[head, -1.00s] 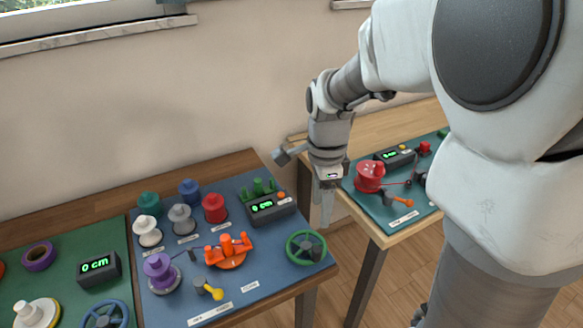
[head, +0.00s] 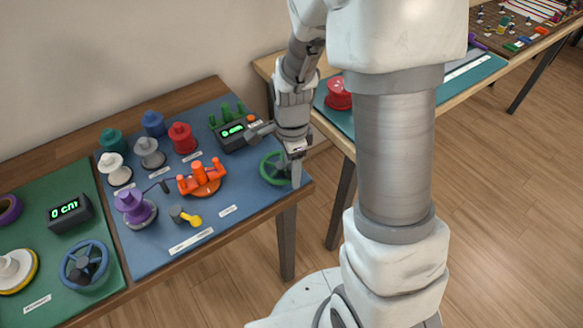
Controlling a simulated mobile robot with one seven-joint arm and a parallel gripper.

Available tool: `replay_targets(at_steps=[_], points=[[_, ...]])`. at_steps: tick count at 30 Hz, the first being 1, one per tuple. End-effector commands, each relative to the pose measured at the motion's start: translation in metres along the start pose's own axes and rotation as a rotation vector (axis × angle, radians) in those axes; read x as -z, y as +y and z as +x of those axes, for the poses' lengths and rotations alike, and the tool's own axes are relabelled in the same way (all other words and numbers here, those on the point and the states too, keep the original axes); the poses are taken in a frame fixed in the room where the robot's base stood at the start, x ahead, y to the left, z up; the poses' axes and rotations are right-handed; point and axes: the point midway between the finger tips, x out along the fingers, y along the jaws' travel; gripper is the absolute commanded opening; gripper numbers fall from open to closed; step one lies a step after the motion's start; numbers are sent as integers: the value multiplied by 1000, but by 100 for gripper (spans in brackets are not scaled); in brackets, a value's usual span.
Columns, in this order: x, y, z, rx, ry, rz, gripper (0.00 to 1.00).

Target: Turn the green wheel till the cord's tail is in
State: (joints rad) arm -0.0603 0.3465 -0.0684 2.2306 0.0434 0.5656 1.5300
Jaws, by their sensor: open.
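The green wheel (head: 268,168) lies at the right corner of the blue mat (head: 232,194) in the head view. My gripper (head: 296,176) points down at the wheel's right side and hides part of it. Its fingers are open; I cannot tell whether they touch the rim. A purple spool (head: 130,203) stands at the mat's left, with a thin dark cord or arm near its top. The orange three-armed piece (head: 202,180) sits mid-mat. A black display (head: 236,134) with green digits stands behind the wheel. The cord's tail cannot be made out.
White (head: 114,168), grey, red (head: 182,138), green and blue spools stand at the back of the mat. A yellow-handled crank (head: 187,217) lies in front. A green mat with a blue wheel (head: 85,265) is at left. Another table with a red spool (head: 338,94) is behind right.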

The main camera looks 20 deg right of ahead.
Motion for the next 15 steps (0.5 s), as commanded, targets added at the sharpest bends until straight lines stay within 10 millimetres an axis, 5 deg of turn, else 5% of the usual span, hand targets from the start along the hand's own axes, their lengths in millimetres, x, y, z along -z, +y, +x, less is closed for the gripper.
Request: replay_targets(at_steps=[8,15], points=[[0,0,1,0,0,0,64],[0,0,1,0,0,0,21]])
